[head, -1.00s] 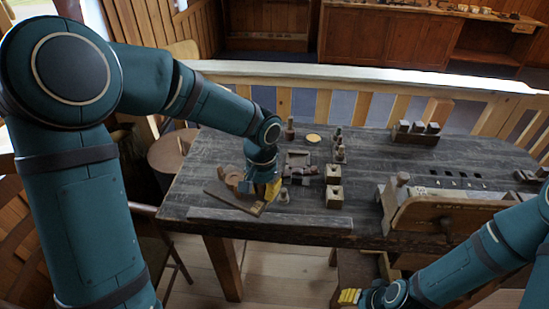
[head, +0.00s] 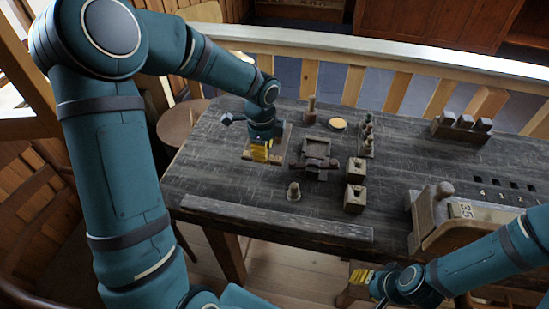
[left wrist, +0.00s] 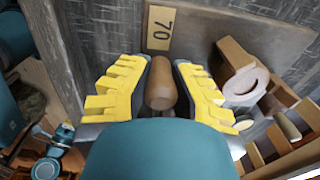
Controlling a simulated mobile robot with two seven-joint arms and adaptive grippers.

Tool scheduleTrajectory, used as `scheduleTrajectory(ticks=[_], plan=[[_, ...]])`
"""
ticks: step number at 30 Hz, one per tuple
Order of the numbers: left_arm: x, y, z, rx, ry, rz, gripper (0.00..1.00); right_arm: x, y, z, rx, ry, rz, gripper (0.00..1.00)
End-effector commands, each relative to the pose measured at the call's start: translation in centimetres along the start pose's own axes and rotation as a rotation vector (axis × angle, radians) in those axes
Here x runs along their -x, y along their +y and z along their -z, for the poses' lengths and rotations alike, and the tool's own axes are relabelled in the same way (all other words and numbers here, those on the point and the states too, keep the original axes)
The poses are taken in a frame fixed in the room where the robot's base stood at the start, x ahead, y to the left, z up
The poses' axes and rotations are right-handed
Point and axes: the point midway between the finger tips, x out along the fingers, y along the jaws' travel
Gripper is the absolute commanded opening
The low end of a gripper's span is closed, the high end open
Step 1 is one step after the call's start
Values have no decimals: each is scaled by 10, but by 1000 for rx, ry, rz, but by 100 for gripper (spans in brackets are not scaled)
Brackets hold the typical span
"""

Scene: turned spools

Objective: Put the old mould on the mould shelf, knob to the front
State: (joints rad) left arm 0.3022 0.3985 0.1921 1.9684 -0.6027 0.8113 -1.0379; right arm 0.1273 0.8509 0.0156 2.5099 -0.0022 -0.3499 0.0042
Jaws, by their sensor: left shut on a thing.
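My left gripper (head: 262,150) is shut on a brown wooden knob (left wrist: 161,85), which stands between its yellow fingers in the left wrist view. A flat brown board (left wrist: 225,40) with a yellow "70" label lies right beyond the knob; I take it as the old mould. In the head view the mould (head: 282,148) is partly hidden under the gripper, over the left part of the table; whether it touches the table is unclear. I cannot make out for sure which thing is the mould shelf. My right gripper (head: 362,277) is low in front of the table, its fingers small.
A dark tool (head: 317,158) stands just right of the mould. A long bar (head: 275,217) lies along the front edge. A "35" knobbed piece (head: 440,215) is at right.

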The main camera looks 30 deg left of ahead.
Motion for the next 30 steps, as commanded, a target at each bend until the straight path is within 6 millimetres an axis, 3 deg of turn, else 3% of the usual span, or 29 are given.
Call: scheduleTrajectory(ticks=[3, 11, 16, 24, 25, 26, 27, 30], plan=[[-21, 0, 0, 0, 0, 0, 0, -7, 3, 1, 0, 3, 0, 47], [-40, 0, 0, 3, 0, 1, 0, -11, 4, 2, 1, 6, 0, 47], [-64, 1, 0, 3, 1, -1, 0, -18, 7, 2, 1, 9, -1, 47], [-68, 1, 0, 4, 0, 1, 0, -18, 7, 3, 1, 11, -1, 47], [-69, 2, 0, 4, 0, -1, 32, -18, 7, 3, 1, 11, -1, 47], [-69, 2, 0, 4, 0, -1, 43, -18, 7, 3, 1, 11, -1, 47], [-69, 2, 0, 4, 0, -1, 48, -18, 7, 3, 1, 11, -1, 47], [-68, 1, 0, 4, 0, 0, 48, -18, 7, 3, 1, 11, -1, 47]])
